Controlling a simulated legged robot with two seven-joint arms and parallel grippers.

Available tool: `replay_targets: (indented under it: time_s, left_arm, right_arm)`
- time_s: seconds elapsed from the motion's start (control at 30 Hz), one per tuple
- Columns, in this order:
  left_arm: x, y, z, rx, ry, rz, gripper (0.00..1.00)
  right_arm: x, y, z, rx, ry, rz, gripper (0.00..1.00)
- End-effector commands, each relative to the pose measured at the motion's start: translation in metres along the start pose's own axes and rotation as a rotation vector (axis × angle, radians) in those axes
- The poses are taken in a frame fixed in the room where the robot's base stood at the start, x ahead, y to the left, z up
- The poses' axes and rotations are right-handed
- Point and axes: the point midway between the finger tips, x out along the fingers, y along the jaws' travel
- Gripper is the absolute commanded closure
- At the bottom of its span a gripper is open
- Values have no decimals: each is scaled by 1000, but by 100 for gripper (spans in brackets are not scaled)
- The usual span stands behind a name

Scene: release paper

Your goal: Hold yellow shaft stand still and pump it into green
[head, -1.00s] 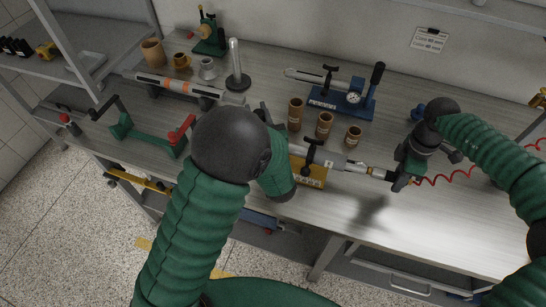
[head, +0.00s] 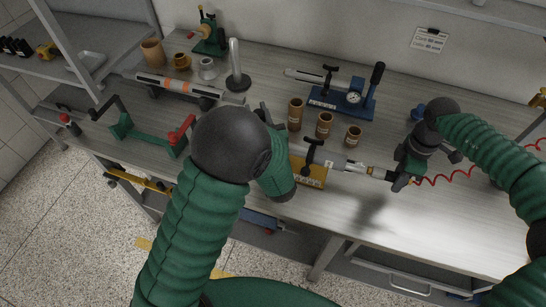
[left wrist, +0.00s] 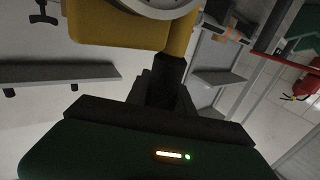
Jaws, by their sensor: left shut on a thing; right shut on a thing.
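The yellow shaft stand (head: 312,175) is on the bench, with a grey shaft (head: 338,161) lying in it under a black clamp handle. My left gripper (left wrist: 165,80) is shut on the yellow stand, seen in the left wrist view (left wrist: 120,25); in the head view my arm mostly hides this grip. My right gripper (head: 402,178) is shut on the fitting (head: 377,173) at the shaft's right end, where a red coiled hose (head: 450,178) runs off. A green stand (head: 150,135) with black and red handles stands at the left.
A grey shaft with orange bands (head: 178,87) lies at the back left. The bench's front right is clear.

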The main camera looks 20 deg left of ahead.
Motion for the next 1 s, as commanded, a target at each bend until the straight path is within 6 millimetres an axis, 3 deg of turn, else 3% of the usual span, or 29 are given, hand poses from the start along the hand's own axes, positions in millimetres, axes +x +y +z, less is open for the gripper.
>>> replay_targets:
  time_s: [0.03, 0.1, 0.6, 1.0]
  left_arm:
    - [-3, 7, 2, -2, -5, 17, 100]
    - [-3, 7, 2, -1, -5, 17, 100]
    - [-1, 2, 1, 0, -4, 6, 100]
    - [0, 0, 0, 2, -1, 1, 100]
  right_arm:
    - [-1, -1, -8, -9, 13, 1, 100]
    - [-1, 0, -4, -8, 13, 1, 100]
    - [-1, 0, 46, -1, 4, 1, 100]
    - [0, 0, 49, -1, 2, 0, 100]
